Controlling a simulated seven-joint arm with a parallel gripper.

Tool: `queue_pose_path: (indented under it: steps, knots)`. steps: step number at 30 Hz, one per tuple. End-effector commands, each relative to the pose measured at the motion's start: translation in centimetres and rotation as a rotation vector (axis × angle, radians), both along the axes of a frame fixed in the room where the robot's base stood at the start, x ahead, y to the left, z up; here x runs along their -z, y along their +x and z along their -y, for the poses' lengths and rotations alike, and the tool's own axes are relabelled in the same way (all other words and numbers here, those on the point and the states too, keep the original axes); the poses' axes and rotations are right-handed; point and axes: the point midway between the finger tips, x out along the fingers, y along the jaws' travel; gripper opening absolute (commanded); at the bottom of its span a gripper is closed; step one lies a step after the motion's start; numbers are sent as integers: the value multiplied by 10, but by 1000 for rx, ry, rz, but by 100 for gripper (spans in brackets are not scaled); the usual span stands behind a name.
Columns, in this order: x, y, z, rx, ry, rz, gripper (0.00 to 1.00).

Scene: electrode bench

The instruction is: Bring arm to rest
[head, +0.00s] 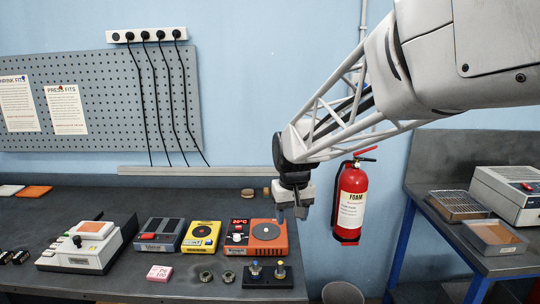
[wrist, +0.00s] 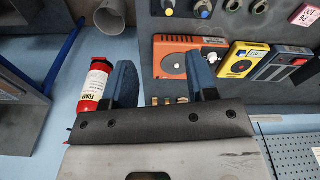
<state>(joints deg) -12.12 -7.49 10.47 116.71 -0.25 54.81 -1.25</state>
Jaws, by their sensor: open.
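My gripper (head: 293,210) hangs from the arm in the head view, fingers down, above the bench's right end by the orange heater (head: 256,237). In the wrist view its two blue fingers stand wide apart, with nothing between them (wrist: 163,82). The heater also shows in the wrist view (wrist: 172,66), partly behind one finger. My gripper appears clear of the bench (head: 100,207); its exact height is hard to tell.
A yellow device (head: 201,237), a grey device (head: 161,235), a white press (head: 88,246), a pink block (head: 159,272) and a black holder with two knobbed pieces (head: 267,276) stand on the bench. A red extinguisher (head: 350,203) hangs right of my gripper. A second bench (head: 498,264) stands right.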

Motion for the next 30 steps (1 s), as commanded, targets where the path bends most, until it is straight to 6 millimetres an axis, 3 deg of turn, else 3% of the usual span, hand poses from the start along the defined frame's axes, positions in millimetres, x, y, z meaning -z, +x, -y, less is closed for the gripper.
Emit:
queue_pose_path:
  steps: [15,30]
  knots:
    - [-21,-122,71,106,10,58,53]
    - [-7,-240,115,204,14,111,53]
